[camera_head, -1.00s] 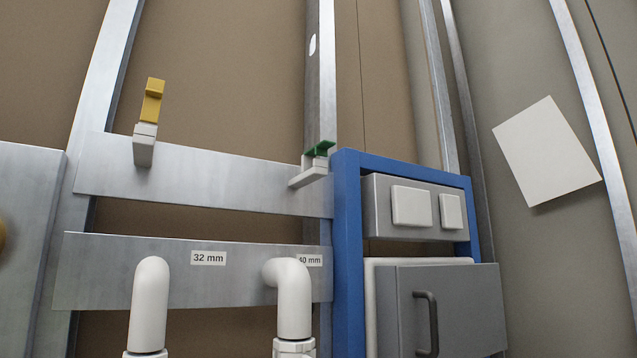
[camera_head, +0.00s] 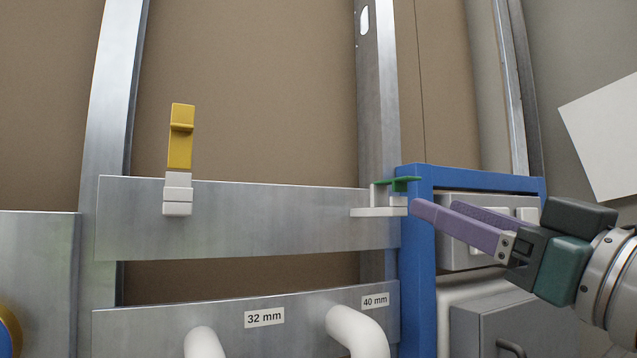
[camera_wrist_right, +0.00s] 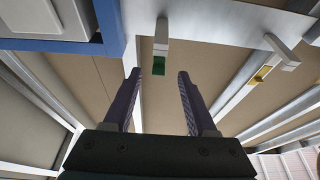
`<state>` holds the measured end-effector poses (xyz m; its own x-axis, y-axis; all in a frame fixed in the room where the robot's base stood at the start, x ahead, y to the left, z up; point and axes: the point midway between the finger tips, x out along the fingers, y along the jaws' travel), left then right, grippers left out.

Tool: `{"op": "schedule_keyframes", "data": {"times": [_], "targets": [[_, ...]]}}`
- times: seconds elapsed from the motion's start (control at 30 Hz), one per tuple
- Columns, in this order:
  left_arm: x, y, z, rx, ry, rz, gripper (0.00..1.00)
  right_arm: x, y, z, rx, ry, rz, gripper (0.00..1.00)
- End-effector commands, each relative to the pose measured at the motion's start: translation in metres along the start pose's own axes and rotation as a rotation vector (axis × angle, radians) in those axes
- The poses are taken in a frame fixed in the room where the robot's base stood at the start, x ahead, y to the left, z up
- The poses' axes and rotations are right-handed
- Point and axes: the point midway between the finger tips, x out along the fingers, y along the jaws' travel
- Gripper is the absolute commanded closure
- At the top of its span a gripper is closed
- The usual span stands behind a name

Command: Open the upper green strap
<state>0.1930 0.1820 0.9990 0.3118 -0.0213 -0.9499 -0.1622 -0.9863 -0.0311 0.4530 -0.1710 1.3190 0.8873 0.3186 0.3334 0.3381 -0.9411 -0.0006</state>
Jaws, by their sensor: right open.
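The green strap (camera_head: 397,184) sits on a white clip at the right end of the upper metal plate (camera_head: 270,215), beside the blue frame. It lies roughly level, seen nearly edge-on. My right gripper (camera_head: 436,206) is open and empty, just right of the green strap and in front of the blue frame. In the right wrist view, the green strap (camera_wrist_right: 159,65) appears between the tips of my open right gripper (camera_wrist_right: 159,74), with no contact visible. My left gripper is not in view.
A yellow strap (camera_head: 181,137) stands upright on its white clip at the plate's left. The blue frame (camera_head: 417,262) holds a grey box behind my gripper. A lower plate (camera_head: 215,325) has white pipes. The space between the straps is clear.

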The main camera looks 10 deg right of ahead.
Motion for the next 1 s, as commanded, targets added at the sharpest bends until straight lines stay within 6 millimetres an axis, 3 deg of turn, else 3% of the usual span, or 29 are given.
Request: {"op": "schedule_keyframes", "data": {"times": [0.03, 0.1, 0.6, 0.8, 1.0], "targets": [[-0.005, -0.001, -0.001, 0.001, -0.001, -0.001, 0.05, 0.005, 0.002, -0.013, 0.0, 0.033, -0.002, 0.43], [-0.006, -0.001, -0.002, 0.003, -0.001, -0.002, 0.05, 0.01, 0.004, -0.019, 0.002, 0.055, -0.003, 0.43], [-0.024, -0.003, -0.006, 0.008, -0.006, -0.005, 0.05, 0.09, 0.003, -0.024, 0.002, 0.056, -0.003, 0.43], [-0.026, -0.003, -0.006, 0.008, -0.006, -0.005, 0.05, 0.103, 0.003, -0.023, 0.001, 0.055, -0.003, 0.43], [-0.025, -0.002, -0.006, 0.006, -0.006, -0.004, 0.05, 0.104, 0.002, -0.022, 0.0, 0.055, -0.004, 0.43]]}}
